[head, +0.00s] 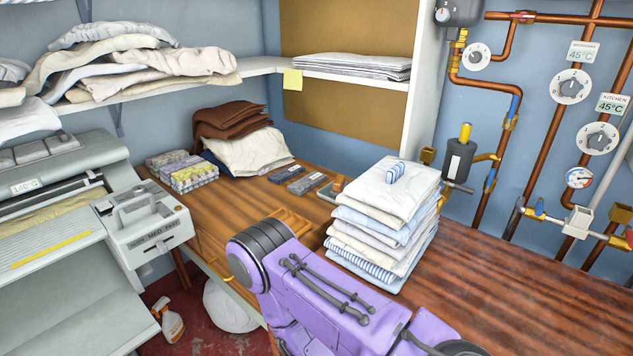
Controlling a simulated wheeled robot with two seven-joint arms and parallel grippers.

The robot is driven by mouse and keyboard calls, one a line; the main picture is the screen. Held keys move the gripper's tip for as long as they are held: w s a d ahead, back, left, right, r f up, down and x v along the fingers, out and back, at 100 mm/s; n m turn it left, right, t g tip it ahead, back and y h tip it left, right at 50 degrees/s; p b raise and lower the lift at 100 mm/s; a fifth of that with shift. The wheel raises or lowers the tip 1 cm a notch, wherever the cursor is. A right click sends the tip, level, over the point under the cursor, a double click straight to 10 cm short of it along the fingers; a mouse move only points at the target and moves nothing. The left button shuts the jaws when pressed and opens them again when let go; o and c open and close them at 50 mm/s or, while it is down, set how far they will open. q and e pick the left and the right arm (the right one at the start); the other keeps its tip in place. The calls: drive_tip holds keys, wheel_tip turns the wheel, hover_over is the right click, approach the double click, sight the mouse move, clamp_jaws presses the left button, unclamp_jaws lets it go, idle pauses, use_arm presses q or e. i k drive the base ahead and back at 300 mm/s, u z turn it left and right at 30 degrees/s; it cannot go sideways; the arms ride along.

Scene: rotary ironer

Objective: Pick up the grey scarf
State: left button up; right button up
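I cannot clearly pick out a grey scarf. Grey-looking cloths in the head view are a flat folded grey-white pile (352,66) on the shelf, and small folded checked cloths (190,173) on the wooden table, some grey and some yellowish. Two small dark grey flat items (306,183) lie to the right of these; I cannot tell if they are cloth. Neither gripper is in view. A purple arm link of mine crosses the lower middle and hides part of the table.
A tall stack of folded shirts (385,225) stands on the table (500,290). Brown cloth (230,118) and cream cloth (248,152) lie heaped behind. The ironer (60,230) stands at left. Pipes with valves (573,87) line the right wall. The table's right part is clear.

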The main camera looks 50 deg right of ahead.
sight(306, 184)
drive_tip(key=u, duration=0.6)
drive_tip(key=i, duration=0.85)
drive_tip(key=z, duration=2.65)
